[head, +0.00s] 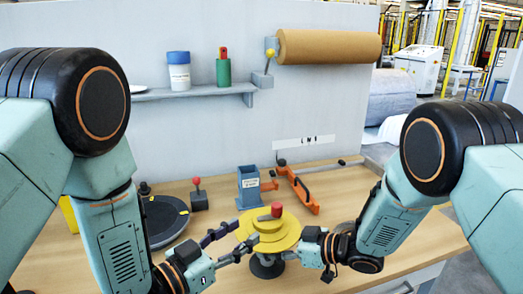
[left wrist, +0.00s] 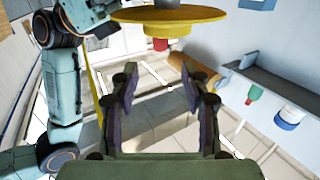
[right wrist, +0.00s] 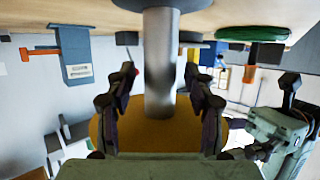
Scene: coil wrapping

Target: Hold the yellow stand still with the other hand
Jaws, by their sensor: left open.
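The yellow stand (head: 285,240) is upright at the front middle of the table, with stepped yellow discs, a red knob (head: 277,210) and a grey post under them. My left gripper (head: 243,237) is open and empty, close to the left side of the discs. The left wrist view shows the yellow disc (left wrist: 215,15) beyond its fingers. My right gripper (head: 290,254) is low at the stand's right. In the right wrist view, its open fingers (right wrist: 160,75) are spread either side of the grey post (right wrist: 161,60), with gaps visible. The right fingertips are partly hidden in the head view.
A black round plate (head: 163,220) and a red-knobbed block (head: 198,195) lie left. A blue box (head: 248,187) and an orange tool (head: 300,190) stand behind the stand. A brown roll (head: 330,46) hangs on the wall beside a shelf (head: 195,92).

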